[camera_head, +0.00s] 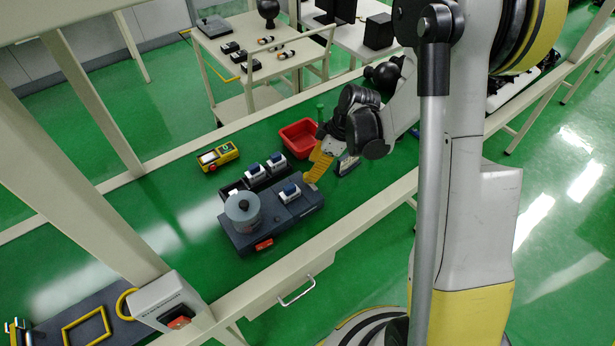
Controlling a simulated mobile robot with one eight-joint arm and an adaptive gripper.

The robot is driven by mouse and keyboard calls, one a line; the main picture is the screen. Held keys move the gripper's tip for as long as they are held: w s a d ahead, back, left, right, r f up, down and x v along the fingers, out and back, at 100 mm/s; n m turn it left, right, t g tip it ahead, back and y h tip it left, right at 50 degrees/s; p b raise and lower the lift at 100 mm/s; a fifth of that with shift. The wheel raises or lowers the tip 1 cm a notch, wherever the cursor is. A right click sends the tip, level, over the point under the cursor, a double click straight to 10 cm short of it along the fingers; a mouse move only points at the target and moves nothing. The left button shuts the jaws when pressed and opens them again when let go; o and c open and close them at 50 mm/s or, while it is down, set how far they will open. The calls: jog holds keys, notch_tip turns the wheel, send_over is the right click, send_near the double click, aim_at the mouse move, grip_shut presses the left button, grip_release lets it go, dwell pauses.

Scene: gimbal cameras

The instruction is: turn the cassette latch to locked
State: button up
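A dark grey cassette-like unit (282,224) lies on the green bench top, with a round grey reel (242,207) at its left. A small orange-red piece (264,244) on its front edge may be the latch; its lock position is too small to tell. A yellow slotted strip (319,164) rises at the unit's far right end. My gripper (336,157) is just above and right of that end, beside the strip, apart from the orange-red piece. Its fingers are small and partly hidden, so I cannot tell whether they are open or touch the strip.
White-and-blue small parts (277,164) stand in a dark holder behind the unit. A red bin (299,137) is behind my gripper. A yellow box with a red button (218,156) lies to the left. Bench rails run in front.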

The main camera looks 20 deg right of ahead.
aim_at(310, 184)
jog(key=b+x, duration=0.1)
jog(key=x, duration=0.3)
jog(key=shift+a+f, duration=0.1)
jog(key=shift+f, duration=0.2)
grip_shut()
